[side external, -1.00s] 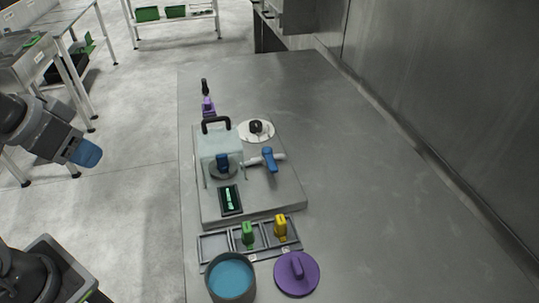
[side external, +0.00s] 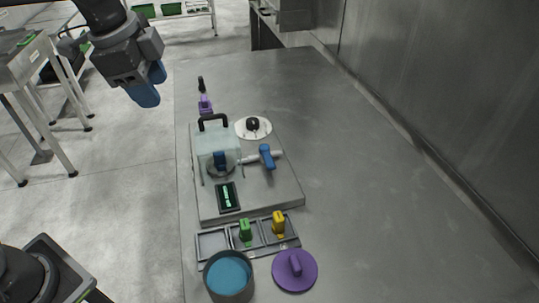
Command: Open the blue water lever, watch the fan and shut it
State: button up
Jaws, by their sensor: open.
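The blue water lever (side external: 267,157) sits on a grey pipe on the right side of the washer's grey base plate (side external: 262,198). A clear box (side external: 208,142) with a black handle stands to its left. Inside the box is a dark round part with a blue piece (side external: 220,160), possibly the fan; I cannot tell if it turns. A small dark display (side external: 228,197) with green marks lies in front of the box. My gripper (side external: 152,87), with blue fingers, is open and empty. It is in the air left of the table, apart from the lever.
A grey tray (side external: 211,243) holds a green piece (side external: 245,230) and a yellow piece (side external: 278,224). A pot of blue liquid (side external: 228,275) and a purple lid (side external: 295,270) stand in front. A white disc (side external: 253,128) with a black knob and a purple-handled tool (side external: 205,104) lie behind. The table's right side is clear.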

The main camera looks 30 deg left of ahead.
jog(key=w+d+f+m+g, duration=0.2)
jog(key=w+d+m, duration=0.5)
jog(key=w+m, duration=0.1)
jog(key=m+g, duration=0.1)
jog(key=m, duration=0.6)
send_over(270, 161)
notch_tip(270, 161, down, 5)
jog(key=shift+y, duration=0.3)
notch_tip(270, 161, down, 14)
jog(key=shift+r, duration=0.2)
grip_shut()
